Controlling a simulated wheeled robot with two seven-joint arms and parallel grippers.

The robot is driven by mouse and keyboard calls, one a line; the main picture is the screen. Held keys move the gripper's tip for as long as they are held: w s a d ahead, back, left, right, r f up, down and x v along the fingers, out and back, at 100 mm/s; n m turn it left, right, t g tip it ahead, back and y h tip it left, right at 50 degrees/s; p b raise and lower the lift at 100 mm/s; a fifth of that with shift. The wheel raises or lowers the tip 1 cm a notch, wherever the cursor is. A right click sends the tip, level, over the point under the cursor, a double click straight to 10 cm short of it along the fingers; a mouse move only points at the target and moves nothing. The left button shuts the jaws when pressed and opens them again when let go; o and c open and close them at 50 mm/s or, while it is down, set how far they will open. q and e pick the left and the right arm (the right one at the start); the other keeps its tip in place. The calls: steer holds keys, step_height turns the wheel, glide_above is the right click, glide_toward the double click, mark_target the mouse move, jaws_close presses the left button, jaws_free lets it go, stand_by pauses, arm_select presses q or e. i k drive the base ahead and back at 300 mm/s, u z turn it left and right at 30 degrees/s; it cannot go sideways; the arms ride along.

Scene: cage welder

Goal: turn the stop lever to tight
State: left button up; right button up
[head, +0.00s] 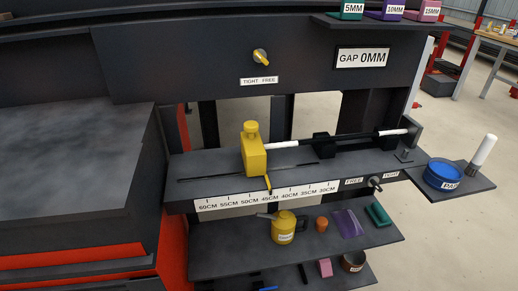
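A small yellow lever (261,57) sits on the dark upper panel, above a white label reading TIGHT FREE (259,81). It looks slanted down to the right, toward the FREE side of the label. A yellow stop block (254,155) with a round knob on top stands on the bench rail, with a small yellow pointer (268,184) near the 45CM mark of the scale (265,200). Neither of my grippers is in view.
A white-tipped rod (345,139) runs right from the block. A dark knob (375,183) sits between FREE and another small label. A shelf below holds a yellow oil can (284,228) and small items. A blue tub (442,174) stands right. A GAP 0MM sign (362,57) hangs upper right.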

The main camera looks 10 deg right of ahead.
mark_target(373, 181)
steer(key=z, duration=1.85)
steer(key=i, duration=0.3)
steer(key=u, duration=0.5)
